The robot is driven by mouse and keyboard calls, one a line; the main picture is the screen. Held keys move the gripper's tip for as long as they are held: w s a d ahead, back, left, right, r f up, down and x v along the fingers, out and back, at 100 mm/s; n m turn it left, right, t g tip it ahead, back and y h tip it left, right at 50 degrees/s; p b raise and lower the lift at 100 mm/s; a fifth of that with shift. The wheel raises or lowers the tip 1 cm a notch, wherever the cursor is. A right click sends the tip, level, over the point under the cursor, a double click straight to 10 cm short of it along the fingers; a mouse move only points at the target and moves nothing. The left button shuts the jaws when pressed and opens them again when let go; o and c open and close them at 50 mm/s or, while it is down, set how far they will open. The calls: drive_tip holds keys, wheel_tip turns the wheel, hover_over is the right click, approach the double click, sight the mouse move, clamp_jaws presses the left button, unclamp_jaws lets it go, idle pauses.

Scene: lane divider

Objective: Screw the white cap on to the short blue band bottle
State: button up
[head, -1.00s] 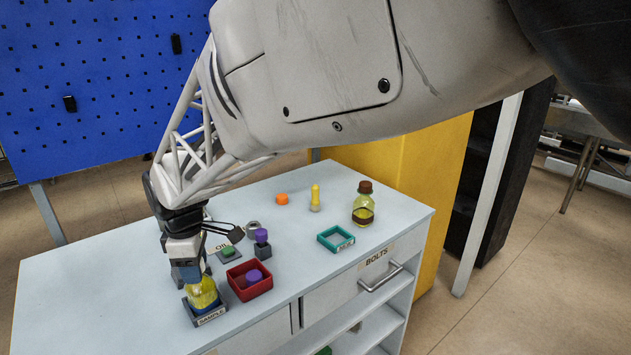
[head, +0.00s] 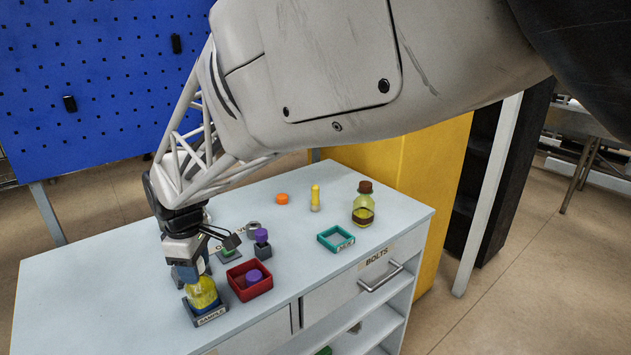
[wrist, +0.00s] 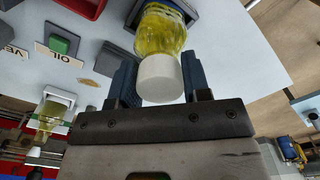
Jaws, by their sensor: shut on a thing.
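The bottle (head: 203,293) with yellow liquid and a blue band near its base stands upright in the holder marked SAMPLE (head: 211,318) at the table's front left. It also shows at the top of the wrist view (wrist: 163,32). The white cap (wrist: 160,80) is at the bottle's mouth, between the blue fingers of my gripper (wrist: 159,84). My gripper (head: 188,274) points down over the bottle and is shut on the cap. The fingers hide the cap in the head view, and I cannot tell how far the cap is threaded on.
A red tray (head: 237,291) with a purple piece stands close right of the bottle. Behind are a green block (head: 227,253), a purple-topped block (head: 262,242) and a teal tray (head: 326,244). An orange cap (head: 282,198), a yellow-topped bottle (head: 315,200) and a brown-capped bottle (head: 363,210) stand farther back.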

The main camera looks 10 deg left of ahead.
drive_tip(key=shift+m, duration=0.8)
drive_tip(key=shift+m, duration=0.8)
drive_tip(key=shift+m, duration=0.6)
drive_tip(key=shift+m, duration=0.9)
